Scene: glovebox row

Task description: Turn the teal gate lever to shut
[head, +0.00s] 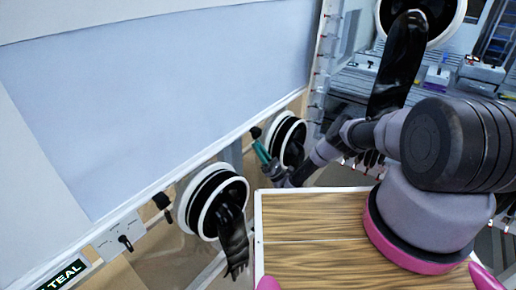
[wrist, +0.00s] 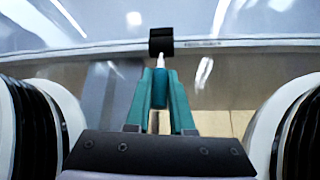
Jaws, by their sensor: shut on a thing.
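The teal gate lever (wrist: 160,88) is in the middle of the wrist view. A short pale stem joins its dark teal grip to a black hub (wrist: 161,42) on the glovebox's lower edge. My gripper (wrist: 160,98) has teal fingers, one on each side of the grip, and is shut on it. In the head view my gripper (head: 268,163) is at the panel edge between two glove ports, just below the black hub (head: 256,132). There the lever and the fingers blend into one small teal shape, so the lever's exact angle is hard to tell.
Glove ports stand close on both sides, one left (head: 216,202) with a hanging black glove (head: 233,245) and one right (head: 288,140). Another black lever (head: 162,201) and a black knob (head: 125,242) are further left.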

